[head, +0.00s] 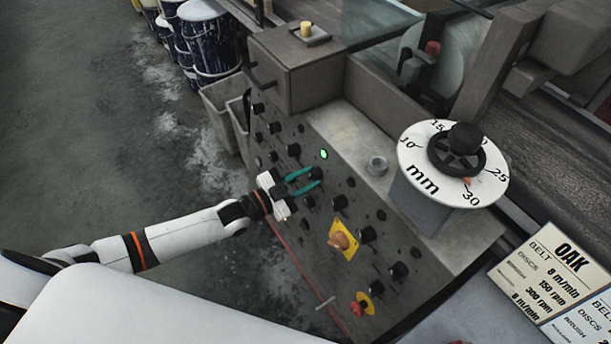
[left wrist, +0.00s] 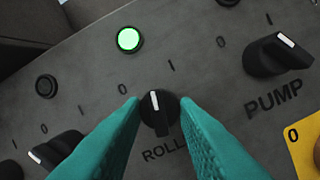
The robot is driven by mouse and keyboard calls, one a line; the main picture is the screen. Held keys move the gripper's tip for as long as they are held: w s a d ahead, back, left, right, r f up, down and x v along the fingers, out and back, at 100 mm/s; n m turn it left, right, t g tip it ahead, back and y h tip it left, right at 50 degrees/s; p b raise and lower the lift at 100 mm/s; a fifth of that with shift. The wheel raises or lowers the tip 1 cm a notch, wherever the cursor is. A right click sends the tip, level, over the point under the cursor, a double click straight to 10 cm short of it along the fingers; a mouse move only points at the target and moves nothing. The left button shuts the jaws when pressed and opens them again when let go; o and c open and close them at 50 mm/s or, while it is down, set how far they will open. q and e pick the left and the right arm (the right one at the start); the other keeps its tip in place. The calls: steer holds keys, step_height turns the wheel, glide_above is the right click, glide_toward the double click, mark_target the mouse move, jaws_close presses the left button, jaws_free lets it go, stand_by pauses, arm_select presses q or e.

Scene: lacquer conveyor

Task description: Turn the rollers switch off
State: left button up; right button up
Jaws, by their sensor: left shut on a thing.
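The rollers switch (left wrist: 158,113) is a black rotary knob with a white line, on the grey control panel (left wrist: 75,75). Its label is partly hidden by my finger and reads "ROLL". The white line points up, roughly between the 0 and 1 marks above it. My left gripper (left wrist: 160,120) has its two teal fingers shut on the knob, one on each side. In the head view the left gripper (head: 314,180) reaches the panel from the left, and the knob is small there (head: 315,173). My right gripper is not in view.
A green lamp (left wrist: 128,39) glows above the switch. The pump knob (left wrist: 278,55) is on the right, and another black knob (left wrist: 55,150) on the left. Lower on the panel are a yellow-plated switch (head: 341,240) and a red button (head: 360,304).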

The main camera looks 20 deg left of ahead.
arm_select(q)
steer(key=n+t+y+p, duration=0.1)
steer(key=n+p, duration=0.1)
steer(key=n, duration=0.4)
steer(key=shift+s+d+r, duration=0.1)
steer(key=shift+d, duration=0.05)
steer(key=shift+n+y+p, duration=0.4)
steer(key=shift+n+y, duration=0.2)
steer(key=shift+n, duration=1.3)
steer(key=o, duration=1)
steer(key=shift+c, duration=0.2)
steer(key=shift+s, duration=0.1)
steer(key=v, duration=1.2)
steer(key=shift+b, duration=0.35)
